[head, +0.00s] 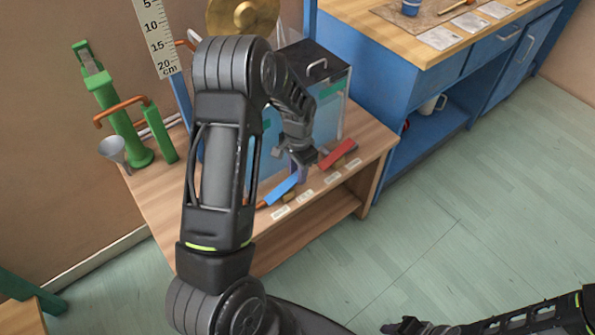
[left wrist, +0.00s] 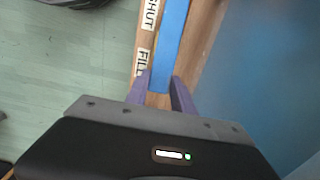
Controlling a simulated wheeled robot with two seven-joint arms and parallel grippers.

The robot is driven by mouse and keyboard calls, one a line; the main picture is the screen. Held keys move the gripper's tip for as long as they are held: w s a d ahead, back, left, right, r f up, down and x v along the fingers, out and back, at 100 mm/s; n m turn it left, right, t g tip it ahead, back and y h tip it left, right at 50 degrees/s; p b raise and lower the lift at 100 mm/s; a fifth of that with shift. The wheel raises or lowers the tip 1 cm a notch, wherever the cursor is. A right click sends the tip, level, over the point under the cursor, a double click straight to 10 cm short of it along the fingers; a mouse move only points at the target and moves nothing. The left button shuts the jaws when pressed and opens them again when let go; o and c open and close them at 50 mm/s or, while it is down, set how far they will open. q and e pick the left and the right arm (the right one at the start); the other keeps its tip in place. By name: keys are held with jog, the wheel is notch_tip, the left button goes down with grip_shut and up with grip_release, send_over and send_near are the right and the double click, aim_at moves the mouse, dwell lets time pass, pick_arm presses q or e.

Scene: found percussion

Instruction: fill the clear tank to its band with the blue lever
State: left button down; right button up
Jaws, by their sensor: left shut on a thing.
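The clear tank (head: 342,105) stands on the wooden bench under a dark lid with a handle. A green band (head: 332,89) shows on its wall; my arm hides much of the tank, and I cannot tell the water level. The blue lever (head: 281,191) is at the bench's front, below the tank. My left gripper (head: 299,174) is shut on it. In the left wrist view the blue lever (left wrist: 172,45) runs between the purple fingers (left wrist: 160,92), beside the FILL label (left wrist: 141,63). My right gripper (head: 402,326) is at the bottom edge, its jaws unclear.
A red lever (head: 338,153) sits just right of the blue one, with several labels along the bench edge (head: 375,150). A green pump (head: 118,115), a funnel (head: 113,150) and a ruler (head: 157,38) are at left. A blue cabinet (head: 400,95) stands right; the floor in front is clear.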

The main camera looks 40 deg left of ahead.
pick_arm(q)
jog(key=shift+f, duration=0.1)
jog(key=shift+w+f+g, duration=0.3)
jog(key=shift+g, duration=0.4)
jog(key=shift+w+d+f+g+y+b, duration=0.15)
jog(key=shift+w+f+g+y+b, duration=0.15)
jog(key=shift+f+g+y+b, duration=0.5)
jog(key=shift+r+g, duration=0.1)
jog(key=shift+g, duration=0.7)
jog(key=g+p, duration=0.1)
jog(key=p, duration=0.3)
jog(key=shift+w+d, duration=0.1)
jog(key=shift+f+g+p, duration=0.4)
jog(key=shift+f+p, duration=0.1)
jog(key=shift+p, duration=0.25)
